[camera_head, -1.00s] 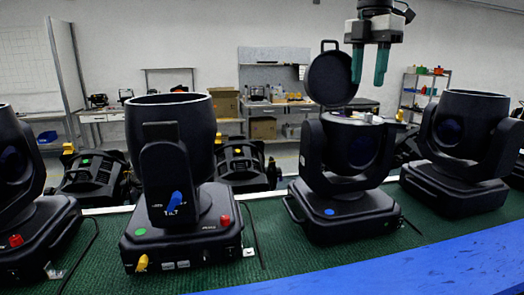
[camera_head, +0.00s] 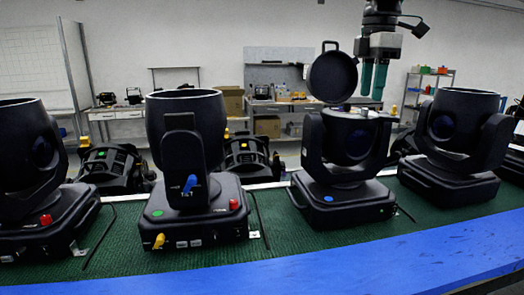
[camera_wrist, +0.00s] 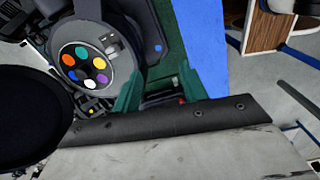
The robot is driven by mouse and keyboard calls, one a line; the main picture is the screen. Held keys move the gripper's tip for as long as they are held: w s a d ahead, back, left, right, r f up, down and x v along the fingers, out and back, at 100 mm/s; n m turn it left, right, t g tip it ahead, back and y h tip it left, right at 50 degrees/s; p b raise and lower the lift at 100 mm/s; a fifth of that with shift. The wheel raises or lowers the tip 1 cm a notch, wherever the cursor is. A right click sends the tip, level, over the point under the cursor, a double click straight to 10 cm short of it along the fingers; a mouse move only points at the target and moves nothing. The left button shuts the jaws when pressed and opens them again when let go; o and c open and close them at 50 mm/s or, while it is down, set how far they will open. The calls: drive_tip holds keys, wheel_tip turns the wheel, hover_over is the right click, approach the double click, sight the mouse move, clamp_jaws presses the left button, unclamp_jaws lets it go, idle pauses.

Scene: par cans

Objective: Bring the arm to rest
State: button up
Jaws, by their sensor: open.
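My gripper (camera_head: 373,80) hangs at the upper right in the head view, fingers pointing down. Its green fingers are apart and nothing shows between them. It is above and a little right of the par can with the raised round lid (camera_head: 333,77). That par can (camera_head: 345,165) has a blue dot on its base. In the wrist view my gripper (camera_wrist: 160,92) shows its green fingers, with the open par can's disc of coloured filters (camera_wrist: 84,66) to their left. The dark round shape at the left edge there is probably the lid.
Other par cans stand in a row on the green mat (camera_head: 120,235): one with a green dot (camera_head: 190,150), one at the left (camera_head: 25,160) and one at the right (camera_head: 455,140). A blue edge (camera_head: 400,255) runs along the front. Workbenches (camera_head: 270,105) and a shelf (camera_head: 425,90) stand behind.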

drive_tip(key=s+d+f+m, duration=0.1)
drive_tip(key=s+f+m, duration=0.8)
drive_tip(key=s, duration=0.7)
drive_tip(key=s+d+f+m, duration=0.1)
drive_tip(key=s+f+m, duration=0.8)
drive_tip(key=s+f, duration=0.7)
drive_tip(key=shift+s+d+f+t, duration=0.2)
drive_tip(key=shift+d+t, duration=0.2)
drive_tip(key=shift+s+r, duration=0.1)
drive_tip(key=shift+r, duration=0.2)
drive_tip(key=shift+c, duration=0.6)
drive_tip(key=shift+d+m, duration=0.1)
drive_tip(key=shift+m, duration=0.2)
